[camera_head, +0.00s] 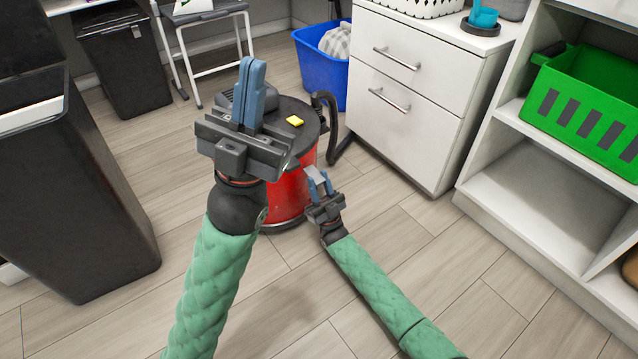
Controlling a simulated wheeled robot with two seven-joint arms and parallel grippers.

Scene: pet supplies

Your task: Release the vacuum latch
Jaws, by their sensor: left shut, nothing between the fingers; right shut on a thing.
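The vacuum (290,185) stands on the floor in the centre, with a red drum, a dark lid and a yellow piece on top. A black hose curves at its right side. A small light-grey latch (316,174) is at the right front of the drum. My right gripper (320,182) is shut on this latch, with its blue fingers on either side. My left gripper (253,70) is raised in front of the vacuum, shut and empty with its blue fingers together. It hides part of the lid and the left side of the drum.
A white drawer cabinet (420,85) stands close behind the vacuum's right side. A blue bin (318,70) is behind it. A large dark bin (75,200) stands at left. White shelves with a green basket (585,100) are at right. The front floor is clear.

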